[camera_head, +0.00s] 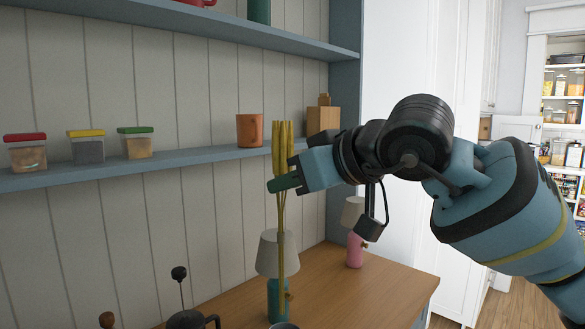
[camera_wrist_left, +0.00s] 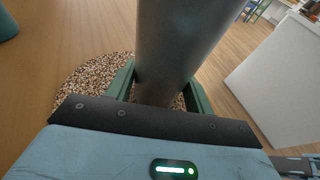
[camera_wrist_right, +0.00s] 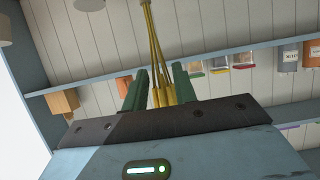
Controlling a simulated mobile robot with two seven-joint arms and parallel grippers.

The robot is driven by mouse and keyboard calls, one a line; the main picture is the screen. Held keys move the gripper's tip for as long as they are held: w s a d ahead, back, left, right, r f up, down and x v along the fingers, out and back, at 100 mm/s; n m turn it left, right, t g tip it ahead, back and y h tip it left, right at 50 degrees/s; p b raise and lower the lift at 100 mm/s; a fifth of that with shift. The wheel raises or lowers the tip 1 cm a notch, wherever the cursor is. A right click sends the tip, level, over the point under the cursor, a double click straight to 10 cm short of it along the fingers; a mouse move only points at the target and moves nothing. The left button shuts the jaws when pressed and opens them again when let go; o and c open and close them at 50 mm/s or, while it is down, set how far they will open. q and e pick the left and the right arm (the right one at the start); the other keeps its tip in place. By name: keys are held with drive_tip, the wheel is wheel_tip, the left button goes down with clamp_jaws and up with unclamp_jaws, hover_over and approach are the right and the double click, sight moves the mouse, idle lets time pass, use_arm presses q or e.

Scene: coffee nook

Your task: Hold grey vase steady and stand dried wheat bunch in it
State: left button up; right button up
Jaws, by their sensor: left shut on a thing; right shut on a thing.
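The dried wheat bunch (camera_head: 281,226) is a thin yellow bundle hanging nearly upright in the head view. My right gripper (camera_head: 284,180) is shut on it in its upper part. In the right wrist view the bunch (camera_wrist_right: 157,45) runs between the green fingers of my right gripper (camera_wrist_right: 160,88). The grey vase (camera_wrist_left: 188,40) fills the upper middle of the left wrist view, and my left gripper (camera_wrist_left: 160,88) is shut around it. In the head view only a grey rim (camera_head: 285,326), probably the vase's, shows at the bottom edge, below the bunch's lower end.
A teal lamp (camera_head: 276,255) stands behind the bunch, and a pink lamp (camera_head: 354,250) stands farther right on the wooden counter (camera_head: 375,295). A dark kettle-like pot (camera_head: 188,319) is at the lower left. The shelf (camera_head: 200,157) holds lidded jars and an orange cup (camera_head: 250,130).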

sight(284, 272)
drive_tip(key=shift+f, duration=7.45)
drive_tip(key=o, duration=1)
drive_tip(key=v, duration=1.2)
